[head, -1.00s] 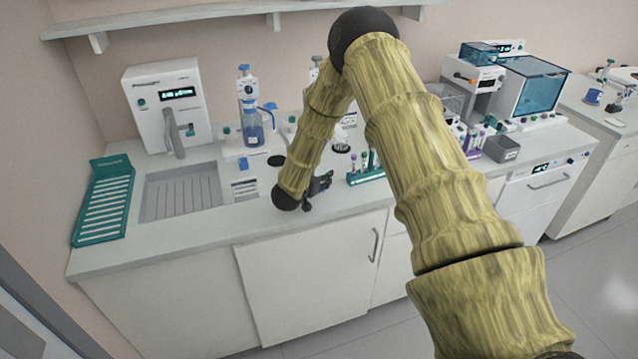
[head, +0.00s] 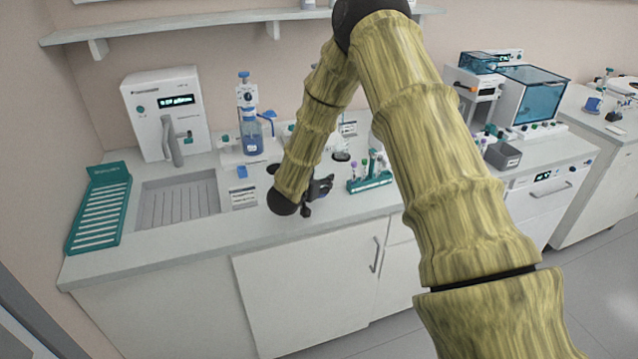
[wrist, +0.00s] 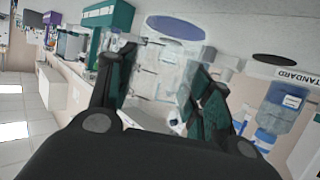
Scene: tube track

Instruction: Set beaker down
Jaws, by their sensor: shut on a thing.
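My gripper (wrist: 162,95) is shut on a clear glass beaker (wrist: 155,75), seen between its two dark green finger pads in the wrist view. The beaker is see-through, so its rim and base are hard to make out. In the head view my gripper (head: 322,187) is low over the front part of the bench, left of a tube rack. The beaker cannot be made out there. Whether the beaker touches the bench cannot be told.
A green tube rack (head: 370,183) stands right of my gripper. A blue-liquid bottle (head: 252,136) is behind left. A sink (head: 180,200) and green drying rack (head: 100,208) lie further left. A second dark spot (wrist: 275,60) lies near a "STANDARD" label. The front bench strip is clear.

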